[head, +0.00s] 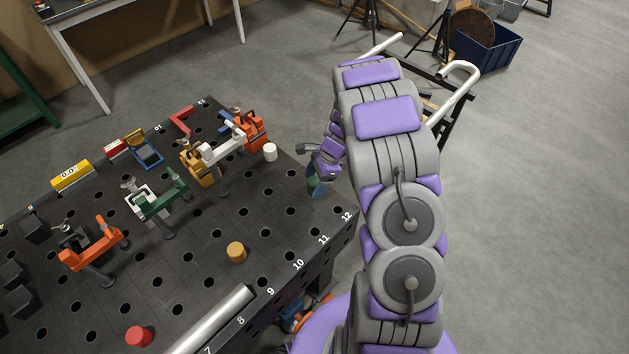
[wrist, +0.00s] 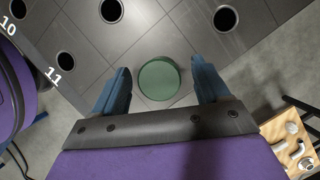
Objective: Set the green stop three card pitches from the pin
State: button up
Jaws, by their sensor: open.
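The green stop (wrist: 158,79) is a short round cylinder in the wrist view, on the dark table's holed top. My gripper (wrist: 161,88) is open, with one blue finger on each side of the stop and a gap to each. In the head view my gripper (head: 319,186) is low at the table's right corner, largely hiding the stop. The table (head: 215,265) has a grid of round holes and edge numbers. A yellow stop (head: 236,252), a red stop (head: 138,336) and a white stop (head: 270,152) stand on it. I cannot tell which thing is the pin.
Orange (head: 92,248), green (head: 165,197) and yellow (head: 196,163) clamps stand across the table. A yellow block marked 0.0 (head: 72,176) is at the left edge. A silver cylinder (head: 212,322) lies along the front edge. Bare tabletop lies between the clamps and the stops.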

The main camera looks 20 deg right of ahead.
jog(key=w+p+v, duration=0.1)
jog(key=p+v, duration=0.2)
jog(key=v, duration=1.4)
jog(key=s+a+r+n+g+h, duration=0.2)
jog(key=s+a+r+n, duration=0.75)
jog(key=s+a, duration=0.5)
jog(key=s+a+r+n+h, duration=0.1)
jog(key=s+n, duration=0.4)
jog(key=s, duration=0.5)
jog(key=s+a+r+n+h, duration=0.1)
jog(key=s+n, duration=0.4)
jog(key=s, duration=0.5)
jog(key=shift+s+a+r+b, duration=0.2)
jog(key=shift+s+a+b, duration=0.15)
jog(key=shift+a+b, duration=0.15)
jog(key=shift+d, duration=0.1)
